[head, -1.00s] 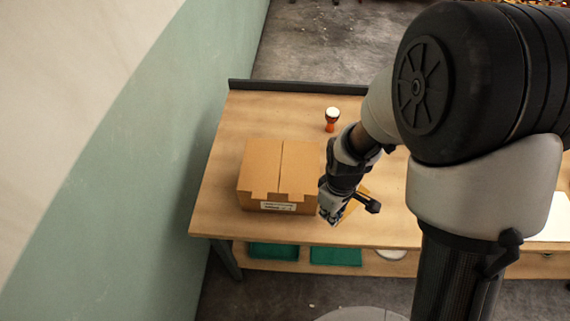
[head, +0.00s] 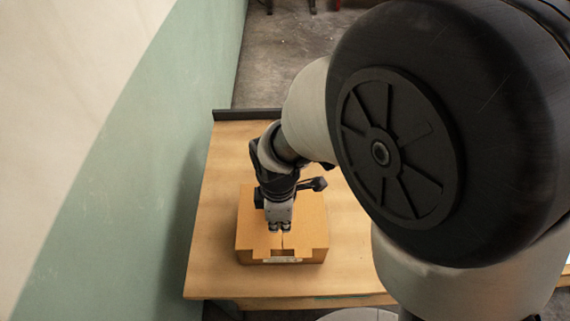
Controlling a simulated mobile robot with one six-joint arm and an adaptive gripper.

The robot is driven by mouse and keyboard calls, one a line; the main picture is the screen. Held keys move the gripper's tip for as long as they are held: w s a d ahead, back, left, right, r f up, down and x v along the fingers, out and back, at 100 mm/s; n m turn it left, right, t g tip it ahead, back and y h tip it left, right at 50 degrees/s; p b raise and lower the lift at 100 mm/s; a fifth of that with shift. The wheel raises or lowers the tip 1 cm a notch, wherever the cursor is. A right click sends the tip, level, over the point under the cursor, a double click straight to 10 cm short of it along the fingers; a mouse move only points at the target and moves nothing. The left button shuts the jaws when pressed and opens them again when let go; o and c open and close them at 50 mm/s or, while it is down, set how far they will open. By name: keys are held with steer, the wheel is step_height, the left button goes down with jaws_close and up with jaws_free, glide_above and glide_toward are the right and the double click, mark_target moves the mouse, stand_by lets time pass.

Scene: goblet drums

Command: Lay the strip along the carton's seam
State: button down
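The brown cardboard carton (head: 312,225) sits on the wooden table, near its left end. Its top seam runs front to back, and a short front stretch shows below my gripper. My gripper (head: 280,230) points down over the middle of the carton's top, in line with the seam. Its two fingertips look close together, at or just above the cardboard; I cannot tell whether they touch it. No strip can be made out, and I cannot see whether anything is between the fingers. My wrist hides the back part of the seam.
The wooden table (head: 215,255) has bare room left of the carton and in front of it. A dark raised edge (head: 240,114) runs along its back. A green and cream wall (head: 120,200) stands close on the left. My arm covers the right side.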

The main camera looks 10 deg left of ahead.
mark_target(280, 233)
steer(key=shift+s+d+f, duration=0.1)
steer(key=shift+s+f, duration=0.05)
steer(key=shift+f, duration=0.1)
steer(key=shift+f+b, duration=0.25)
steer(key=shift+b, duration=0.1)
steer(key=shift+f+b, duration=1.4)
steer(key=shift+f, duration=0.35)
steer(key=shift+f+b, duration=0.45)
steer(key=shift+f, duration=0.2)
steer(key=c, duration=1.7)
jaws_free()
steer(key=shift+r, duration=0.15)
